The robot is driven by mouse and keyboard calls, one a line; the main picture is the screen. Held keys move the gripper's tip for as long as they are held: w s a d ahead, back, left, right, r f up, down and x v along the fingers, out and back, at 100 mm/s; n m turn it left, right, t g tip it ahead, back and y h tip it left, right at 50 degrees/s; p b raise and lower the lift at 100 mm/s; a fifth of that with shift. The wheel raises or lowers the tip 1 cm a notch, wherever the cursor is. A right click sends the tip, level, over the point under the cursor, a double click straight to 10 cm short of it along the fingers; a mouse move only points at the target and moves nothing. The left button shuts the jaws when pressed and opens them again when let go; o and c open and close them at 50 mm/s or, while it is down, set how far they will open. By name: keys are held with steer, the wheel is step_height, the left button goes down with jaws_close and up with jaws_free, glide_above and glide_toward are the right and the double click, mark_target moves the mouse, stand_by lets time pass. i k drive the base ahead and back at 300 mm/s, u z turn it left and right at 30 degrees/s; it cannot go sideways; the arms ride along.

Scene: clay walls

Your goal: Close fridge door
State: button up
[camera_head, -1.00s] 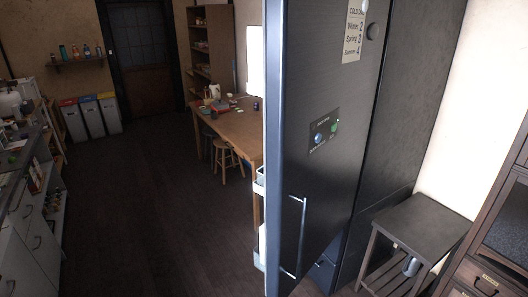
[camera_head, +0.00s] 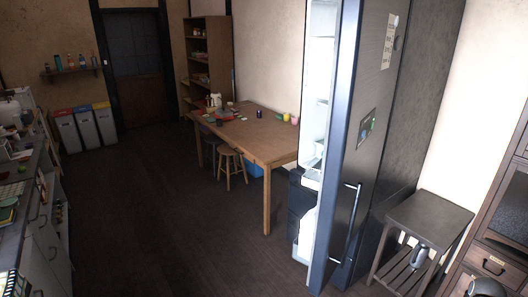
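The tall dark fridge door (camera_head: 375,110) stands open right of centre, with its outer face turned to the right and seen at a steep slant. Its long vertical handle (camera_head: 346,232) is low on that face, near the bright free edge. White, lit inner surfaces and shelves (camera_head: 312,180) show to the left of that edge. The fridge's dark side (camera_head: 415,110) shows behind the door, to the right. My gripper is not in view, so its state does not show.
A small dark side table (camera_head: 425,215) stands right of the fridge, beside a wooden cabinet (camera_head: 495,262). A wooden table (camera_head: 255,140) with a stool (camera_head: 230,165) stands behind the door to the left. A counter (camera_head: 35,215) lines the left. The floor (camera_head: 165,225) between is clear.

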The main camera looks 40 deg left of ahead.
mark_target(355, 68)
steer(key=z, duration=0.1)
steer(key=k, duration=0.15)
steer(key=u, duration=3.35)
steer(key=k, duration=1.2)
steer(key=z, duration=0.8)
steer(key=i, duration=1)
steer(key=u, duration=0.05)
